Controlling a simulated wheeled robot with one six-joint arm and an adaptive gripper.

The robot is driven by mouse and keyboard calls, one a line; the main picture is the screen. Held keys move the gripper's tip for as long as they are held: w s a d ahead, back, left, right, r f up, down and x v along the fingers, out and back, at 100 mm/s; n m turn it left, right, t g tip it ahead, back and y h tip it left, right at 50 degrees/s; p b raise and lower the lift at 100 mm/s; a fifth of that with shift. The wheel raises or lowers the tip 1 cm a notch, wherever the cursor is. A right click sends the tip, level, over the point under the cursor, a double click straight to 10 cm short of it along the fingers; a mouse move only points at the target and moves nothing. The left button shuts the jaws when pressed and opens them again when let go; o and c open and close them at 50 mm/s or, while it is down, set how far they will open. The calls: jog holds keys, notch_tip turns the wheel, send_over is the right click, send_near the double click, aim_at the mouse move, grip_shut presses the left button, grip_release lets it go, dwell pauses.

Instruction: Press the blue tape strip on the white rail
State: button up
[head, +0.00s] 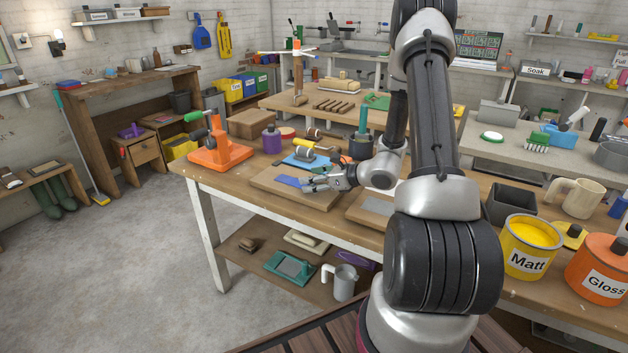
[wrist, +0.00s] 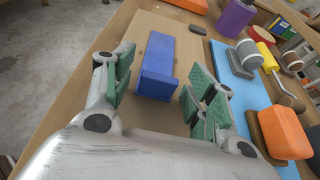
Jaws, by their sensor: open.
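The blue tape strip (head: 287,180) lies on a flat wooden board (head: 268,190) on the near workbench. In the wrist view the blue strip (wrist: 158,66) looks raised and block-like, with a blue top and side. My gripper (head: 318,183) is low over the board, at the right end of the strip in the head view. In the wrist view my gripper (wrist: 162,88) is open, its green pads spread on either side of the blue piece, with a gap on each side. I cannot make out a white rail on the board; whether one lies under the blue is hidden.
A light blue sheet (wrist: 232,84) with rollers and an orange block (wrist: 285,132) lies right of the board. A small dark piece (wrist: 125,50) sits nearby. An orange clamp-like tool (head: 218,155) stands left. Paint tins (head: 528,247) stand at the right.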

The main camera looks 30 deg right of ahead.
jog(key=v, duration=0.7)
jog(key=shift+s+d+r, duration=0.1)
jog(key=shift+s+r, duration=0.05)
jog(key=shift+s, duration=0.15)
jog(key=s+a+r+n+g, duration=0.8)
jog(key=s+a+r+n, duration=0.5)
jog(key=s+n, duration=0.35)
jog(key=s+d+r+n+t+h, duration=0.1)
jog(key=s+d+r+n+h, duration=0.6)
jog(key=s+r+n, duration=0.3)
jog(key=s+n, duration=0.1)
jog(key=n, duration=0.1)
jog(key=shift+d+n, duration=0.3)
jog(key=shift+n, duration=0.05)
jog(key=shift+r, duration=0.15)
